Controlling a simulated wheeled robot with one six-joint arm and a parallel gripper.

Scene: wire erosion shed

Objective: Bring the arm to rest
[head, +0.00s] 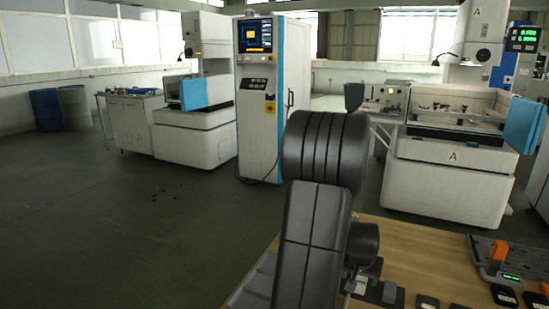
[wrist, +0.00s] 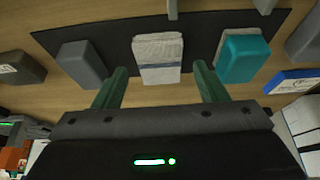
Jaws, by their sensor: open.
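My arm rises dark and jointed in the middle of the head view and hides part of the wooden table. In the wrist view my gripper (wrist: 160,80) is open, with two green fingers apart. A white and grey block (wrist: 158,58) shows between and beyond the fingertips, on a dark mat (wrist: 113,32). I cannot tell how far above it the fingers are. No finger visibly grips anything. A grey block (wrist: 83,63) is left of the fingers and a teal block (wrist: 242,55) is right. The gripper cannot be made out in the head view.
The wooden table (head: 405,248) holds a grey tray (head: 512,261) with orange-handled items and small dark pieces at right. In the wrist view a blue-and-white box (wrist: 291,80) lies right. Machines and a control cabinet (head: 258,110) stand behind; the floor (head: 110,220) at left is open.

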